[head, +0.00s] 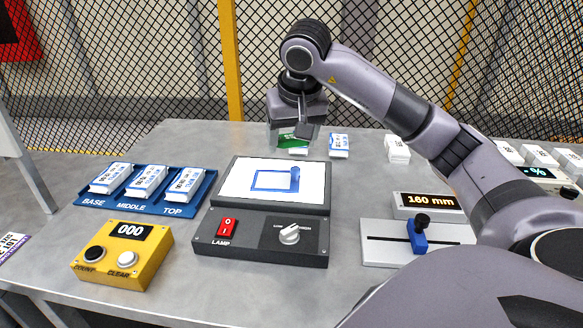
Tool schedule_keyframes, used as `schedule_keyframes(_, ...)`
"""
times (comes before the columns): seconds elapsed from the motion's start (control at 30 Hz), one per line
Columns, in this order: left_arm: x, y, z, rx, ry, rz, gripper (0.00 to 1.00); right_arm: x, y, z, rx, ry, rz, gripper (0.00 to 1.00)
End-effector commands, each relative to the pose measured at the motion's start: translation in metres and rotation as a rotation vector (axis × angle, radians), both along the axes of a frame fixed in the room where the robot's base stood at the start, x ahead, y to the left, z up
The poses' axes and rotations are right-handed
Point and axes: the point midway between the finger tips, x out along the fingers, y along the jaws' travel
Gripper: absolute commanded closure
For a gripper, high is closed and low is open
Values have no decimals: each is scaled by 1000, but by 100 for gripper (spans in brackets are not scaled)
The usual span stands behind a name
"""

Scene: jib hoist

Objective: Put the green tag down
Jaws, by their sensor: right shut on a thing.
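My right gripper (303,133) is at the back of the table, beyond the lit panel, and points down. It is shut on the green tag (287,140), which shows partly behind and left of the fingers. A small white stack (299,152) lies just below the tag. I cannot tell whether the tag touches it. My left gripper is not in view.
A white-and-blue pack (339,146) and a white stack (397,150) stand right of the gripper. A blue tray (133,203) with packs, a yellow counter box (123,254), a lamp panel (262,238) and a slider gauge (390,247) stand nearer. Bare table lies back left.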

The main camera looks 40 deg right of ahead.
Motion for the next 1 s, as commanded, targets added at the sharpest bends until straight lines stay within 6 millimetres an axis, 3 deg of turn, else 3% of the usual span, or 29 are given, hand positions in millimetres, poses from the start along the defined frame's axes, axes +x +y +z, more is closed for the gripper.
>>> schedule_keyframes(0.5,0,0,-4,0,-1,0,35,0,0,-54,0,0,0,66)
schedule_keyframes(0.9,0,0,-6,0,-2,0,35,0,0,-59,0,-1,0,66)
schedule_keyframes(0.93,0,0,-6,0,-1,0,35,0,0,-58,0,-1,0,26)
schedule_keyframes(1.0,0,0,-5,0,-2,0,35,0,0,-58,0,-1,0,7)
